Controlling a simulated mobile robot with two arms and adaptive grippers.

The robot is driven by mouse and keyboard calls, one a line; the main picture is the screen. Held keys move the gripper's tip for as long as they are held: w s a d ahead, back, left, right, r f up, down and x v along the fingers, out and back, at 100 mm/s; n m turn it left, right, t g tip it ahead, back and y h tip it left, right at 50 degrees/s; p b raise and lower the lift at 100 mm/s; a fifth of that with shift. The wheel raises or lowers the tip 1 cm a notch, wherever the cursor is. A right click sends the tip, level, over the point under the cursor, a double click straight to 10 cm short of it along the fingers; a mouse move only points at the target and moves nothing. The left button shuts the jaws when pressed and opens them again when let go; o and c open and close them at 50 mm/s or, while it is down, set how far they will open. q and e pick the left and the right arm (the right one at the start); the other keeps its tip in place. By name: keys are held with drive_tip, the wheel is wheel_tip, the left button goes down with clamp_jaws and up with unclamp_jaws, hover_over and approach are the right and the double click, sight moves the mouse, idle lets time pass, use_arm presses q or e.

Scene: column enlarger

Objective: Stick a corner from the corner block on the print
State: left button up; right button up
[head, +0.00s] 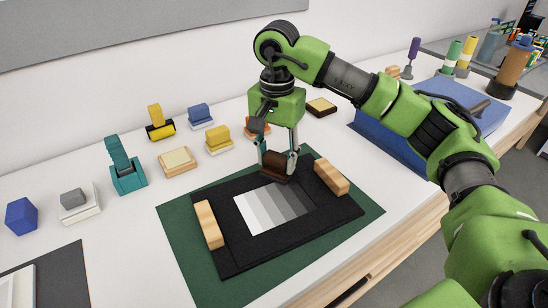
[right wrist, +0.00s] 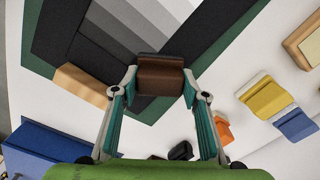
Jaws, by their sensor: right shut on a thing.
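The print (head: 272,207), a sheet of grey steps from white to dark, lies on a black board (head: 235,259) on a green mat (head: 180,247). My right gripper (head: 277,163) is over the far edge of the board, shut on a dark brown block (head: 275,172). In the right wrist view the brown block (right wrist: 160,77) sits between the two fingertips (right wrist: 160,84), at the edge of the print (right wrist: 125,35). I cannot tell if the block touches the print. No separate corner piece can be made out. My left gripper is not in view.
Wooden blocks lie on the board's left (head: 209,225) and right (head: 331,177) sides. Behind stand a teal stand (head: 127,178), a yellow block on a white base (head: 218,137) and a pale wooden pad (head: 178,161).

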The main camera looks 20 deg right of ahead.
drive_tip(key=shift+d, duration=0.6)
drive_tip(key=shift+d, duration=0.6)
drive_tip(key=shift+d, duration=0.1)
drive_tip(key=shift+d, duration=0.5)
drive_tip(key=shift+w+r, duration=0.1)
